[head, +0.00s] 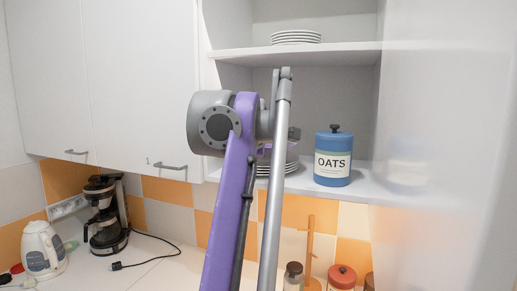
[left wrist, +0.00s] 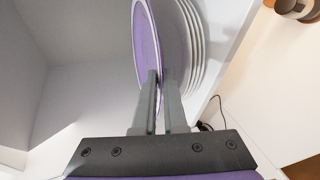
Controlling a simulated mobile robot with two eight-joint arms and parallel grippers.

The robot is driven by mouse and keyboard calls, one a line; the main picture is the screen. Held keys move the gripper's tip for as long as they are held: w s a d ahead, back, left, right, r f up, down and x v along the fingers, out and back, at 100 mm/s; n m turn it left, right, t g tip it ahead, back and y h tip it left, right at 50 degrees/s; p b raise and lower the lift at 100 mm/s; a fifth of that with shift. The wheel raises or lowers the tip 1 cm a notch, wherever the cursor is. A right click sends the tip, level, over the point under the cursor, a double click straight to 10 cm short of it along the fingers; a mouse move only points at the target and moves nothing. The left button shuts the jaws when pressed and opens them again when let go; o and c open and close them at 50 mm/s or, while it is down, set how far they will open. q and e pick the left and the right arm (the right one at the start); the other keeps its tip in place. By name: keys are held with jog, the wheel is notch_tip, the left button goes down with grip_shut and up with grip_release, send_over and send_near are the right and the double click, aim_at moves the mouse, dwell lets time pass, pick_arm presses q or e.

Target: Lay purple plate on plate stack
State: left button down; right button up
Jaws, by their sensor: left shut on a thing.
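The purple plate (left wrist: 147,45) has a pale rim and is gripped at its edge by my left gripper (left wrist: 161,76), whose fingers are shut on it. In the left wrist view the plate lies alongside the white plate stack (left wrist: 193,40), roughly parallel to it. I cannot tell whether they touch. In the head view my left arm covers most of this. The stack's right part (head: 291,167) shows on the lower shelf, with a purple sliver of plate above it. My right gripper is out of view.
A blue OATS jar (head: 333,157) stands right of the stack on the lower shelf (head: 365,190). The upper shelf (head: 350,48) is above, with another white plate stack (head: 296,37). A coffee maker (head: 104,215) and a kettle (head: 43,249) stand on the counter.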

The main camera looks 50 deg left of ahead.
aim_at(261, 170)
pick_arm(q)
jog(key=shift+w+a+f, duration=0.15)
jog(key=shift+w+a, duration=0.75)
jog(key=shift+a, duration=0.05)
jog(key=shift+w+a+f, duration=0.2)
jog(key=shift+w+f+b, duration=0.2)
jog(key=shift+f+b, duration=0.35)
jog(key=shift+f, duration=0.4)
jog(key=shift+s+d+f, duration=0.1)
jog(key=shift+s+f, duration=0.15)
jog(key=shift+s, duration=0.2)
jog(key=shift+w, duration=0.35)
jog(key=c, duration=0.9)
grip_release()
jog(key=shift+s, duration=0.15)
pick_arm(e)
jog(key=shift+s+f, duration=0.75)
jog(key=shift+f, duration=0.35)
pick_arm(q)
jog(key=shift+s, duration=0.1)
jog(key=v, duration=1)
jog(key=shift+s+d+r, duration=0.15)
jog(key=shift+d+r, duration=0.05)
jog(key=shift+d, duration=0.1)
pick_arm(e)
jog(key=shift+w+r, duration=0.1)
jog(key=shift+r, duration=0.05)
